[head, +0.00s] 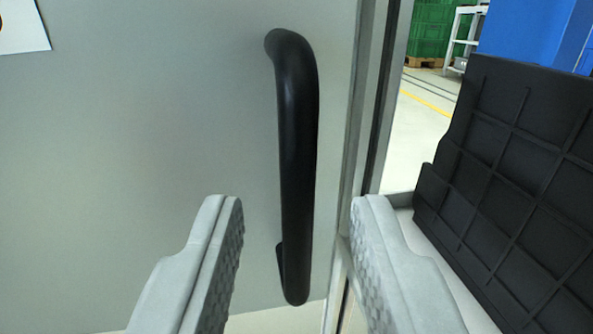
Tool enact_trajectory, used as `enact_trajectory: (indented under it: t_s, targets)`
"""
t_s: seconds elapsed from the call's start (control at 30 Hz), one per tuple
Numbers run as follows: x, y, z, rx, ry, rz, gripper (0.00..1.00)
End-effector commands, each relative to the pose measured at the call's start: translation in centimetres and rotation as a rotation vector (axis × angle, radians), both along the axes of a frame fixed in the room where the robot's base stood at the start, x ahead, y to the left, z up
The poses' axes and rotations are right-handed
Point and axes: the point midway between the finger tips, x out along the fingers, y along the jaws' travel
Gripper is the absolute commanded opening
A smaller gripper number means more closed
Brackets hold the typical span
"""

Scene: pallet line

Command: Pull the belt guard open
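The belt guard (150,150) is a flat grey panel that fills the left and middle of the head view. A black bar handle (297,165) stands upright on it near its right edge. My gripper (300,208) is open, with one pale grey finger to the left of the handle and the other to its right. In the picture the lower part of the handle shows between the fingertips. Neither finger appears to touch the handle, and I cannot tell how far the fingertips are from it in depth.
A metal frame post (372,100) runs along the guard's right edge. A black ribbed panel (515,170) stands at the right, close to my right finger, with a blue surface (525,30) behind it. Green crates (430,30) and open floor with a yellow line show farther back.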

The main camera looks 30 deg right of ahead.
Motion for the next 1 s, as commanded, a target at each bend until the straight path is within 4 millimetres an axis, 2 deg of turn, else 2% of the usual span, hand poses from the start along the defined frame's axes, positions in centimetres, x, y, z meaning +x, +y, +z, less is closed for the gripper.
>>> enact_trajectory:
  t_s: [0.13,0.4,0.57,0.6,0.87,1.0]
  targets:
    - [0.65,-0.33,-0.01,0.000,0.000,0.000,0.33]
    - [0.72,-0.38,-0.02,0.000,0.000,0.000,0.33]
    - [0.71,-0.39,-0.01,0.000,0.000,0.000,0.03]
    - [0.70,-0.38,-0.01,0.000,0.000,0.000,0.00]
    - [0.69,-0.24,0.00,0.000,0.000,-0.003,0.00]
    - [0.57,0.51,0.02,0.000,0.000,-0.017,0.00]
